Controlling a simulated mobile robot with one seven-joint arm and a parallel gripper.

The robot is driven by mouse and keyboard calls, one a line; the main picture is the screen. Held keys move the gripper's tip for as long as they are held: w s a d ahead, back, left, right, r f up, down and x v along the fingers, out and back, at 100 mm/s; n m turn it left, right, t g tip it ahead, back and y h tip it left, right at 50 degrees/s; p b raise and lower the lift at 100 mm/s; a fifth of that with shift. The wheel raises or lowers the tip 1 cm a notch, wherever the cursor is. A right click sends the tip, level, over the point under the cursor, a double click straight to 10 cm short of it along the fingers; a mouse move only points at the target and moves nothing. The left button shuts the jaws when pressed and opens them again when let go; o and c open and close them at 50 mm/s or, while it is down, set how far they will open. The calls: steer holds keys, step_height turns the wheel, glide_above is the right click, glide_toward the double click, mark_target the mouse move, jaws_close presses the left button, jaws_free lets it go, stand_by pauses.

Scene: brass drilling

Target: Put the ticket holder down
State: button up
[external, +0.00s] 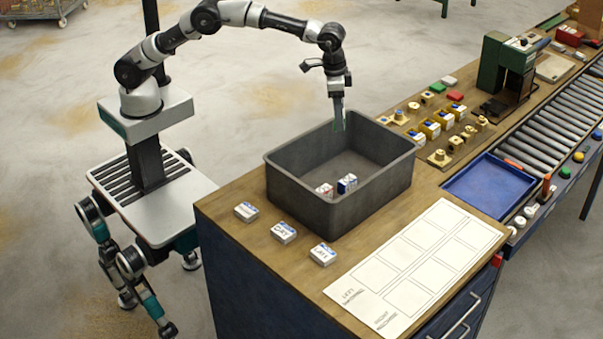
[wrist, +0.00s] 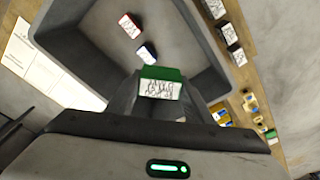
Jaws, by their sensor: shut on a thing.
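My gripper (external: 338,112) points down above the back part of the grey bin (external: 290,190). It is shut on a small ticket holder with a green edge and a white face with dark scribbled writing; the holder shows between the fingers in the wrist view (wrist: 160,84). In the external view only a greenish shape shows at the fingertips. The grey bin also shows in the wrist view (wrist: 190,35), below the held holder. Inside it lie a red-and-white block (external: 324,190) and a blue-and-white block (external: 347,183), apart from the gripper.
A white sheet with empty outlined boxes (external: 420,262) lies in front. A blue tray (external: 489,188), brass parts (external: 440,157), a green press (external: 505,67) and a roller conveyor (external: 560,110) are right.

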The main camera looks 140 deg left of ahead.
steer(key=f, duration=1)
steer(key=f+p, duration=0.1)
steer(key=f, duration=0.4)
steer(key=shift+w+a+f, duration=0.2)
steer(key=shift+w+a, duration=0.15)
steer(key=shift+f+b, duration=0.55)
steer(key=shift+f, duration=0.1)
steer(key=o, duration=1.1)
steer(key=shift+r, duration=0.15)
